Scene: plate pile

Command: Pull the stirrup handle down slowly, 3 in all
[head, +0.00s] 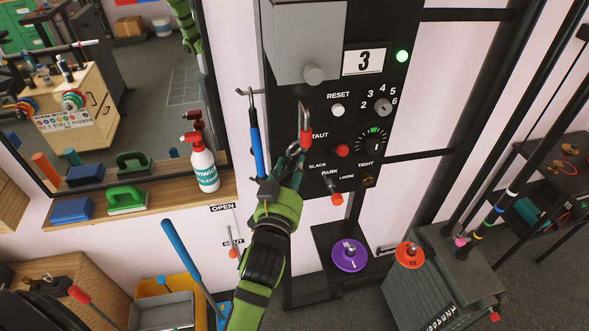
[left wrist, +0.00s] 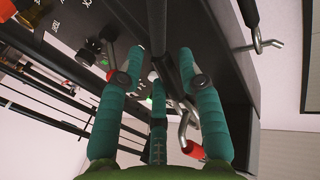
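A silver loop with a red grip (head: 305,137), probably the stirrup handle, is in front of the black panel (head: 325,120) in the head view. My left gripper (head: 289,163) is just below and left of it, fingers toward the panel. In the left wrist view, the teal fingers (left wrist: 157,85) are spread apart. A bent silver piece (left wrist: 183,128) and a red part (left wrist: 193,149) show beside and behind the right finger; whether they touch it I cannot tell. The counter (head: 364,61) reads 3, with a green light (head: 402,56) lit. My right gripper is not in view.
A blue-handled rod (head: 257,152) hangs from a wall hook (head: 250,92) close left of the gripper. The panel carries a red button (head: 342,151), a dial (head: 373,139) and a red-tipped lever (head: 337,199). A spray bottle (head: 203,167) stands on the wooden shelf (head: 160,201).

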